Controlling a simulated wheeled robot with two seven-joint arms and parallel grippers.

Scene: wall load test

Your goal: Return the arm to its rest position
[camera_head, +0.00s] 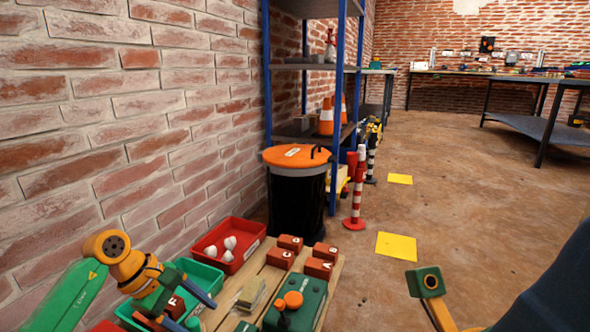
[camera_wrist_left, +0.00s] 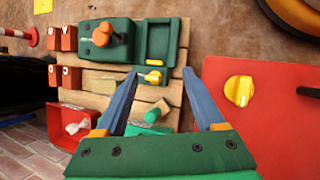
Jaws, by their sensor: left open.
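My left arm (camera_head: 107,262), green and orange, comes in from the lower left of the head view. Its gripper (camera_head: 196,314) hangs low over a green bin (camera_head: 201,271) beside a wooden pallet. In the left wrist view the gripper (camera_wrist_left: 166,78) has its two blue-grey fingers spread apart. My right gripper cannot be made out in either view.
The pallet (camera_head: 262,283) carries red lettered blocks (camera_head: 318,268) and a green case (camera_head: 297,302). A red bin (camera_head: 228,244) stands by the brick wall. A black drum (camera_head: 297,195), shelf (camera_head: 308,67) and striped post (camera_head: 355,190) stand beyond.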

